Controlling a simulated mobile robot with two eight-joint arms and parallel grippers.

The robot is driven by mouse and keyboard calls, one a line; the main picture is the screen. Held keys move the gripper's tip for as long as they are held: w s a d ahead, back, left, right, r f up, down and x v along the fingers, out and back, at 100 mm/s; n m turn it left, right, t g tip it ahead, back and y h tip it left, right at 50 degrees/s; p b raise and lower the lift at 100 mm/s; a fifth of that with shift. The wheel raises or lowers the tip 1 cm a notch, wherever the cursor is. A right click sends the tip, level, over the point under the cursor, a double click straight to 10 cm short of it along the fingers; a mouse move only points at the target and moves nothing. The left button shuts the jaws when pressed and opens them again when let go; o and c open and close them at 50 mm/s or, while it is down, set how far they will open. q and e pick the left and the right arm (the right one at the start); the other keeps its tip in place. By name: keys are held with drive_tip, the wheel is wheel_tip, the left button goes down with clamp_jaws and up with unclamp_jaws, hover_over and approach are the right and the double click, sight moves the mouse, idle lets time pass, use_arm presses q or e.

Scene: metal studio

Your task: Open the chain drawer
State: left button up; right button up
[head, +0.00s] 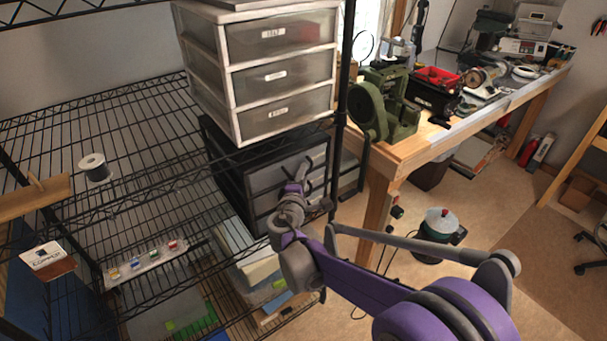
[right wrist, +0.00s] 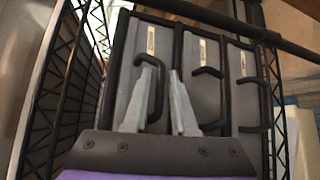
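A black drawer unit (head: 234,188) with grey drawer fronts stands on the wire rack below a white drawer unit. In the right wrist view the black unit's grey drawer fronts (right wrist: 190,68) appear turned sideways, with black bow handles and small labels I cannot read. I cannot tell which drawer is the chain drawer. My right gripper (head: 305,170) is at the front of the black unit, near its upper part. In the right wrist view its two grey fingers (right wrist: 163,75) are apart, and the leftmost handle (right wrist: 157,92) shows between them. I cannot tell whether they touch it. My left gripper is not in view.
The white drawer unit (head: 281,76) stands above, with a black rack post (head: 343,110) to its right. A wooden workbench (head: 437,137) with a green machine (head: 383,104) is further right. The floor (head: 400,215) before the bench is partly clear. A spool (head: 95,167) sits on the rack.

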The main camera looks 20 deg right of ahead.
drive_tip(key=shift+w, duration=0.15)
clamp_jaws()
idle(1.4)
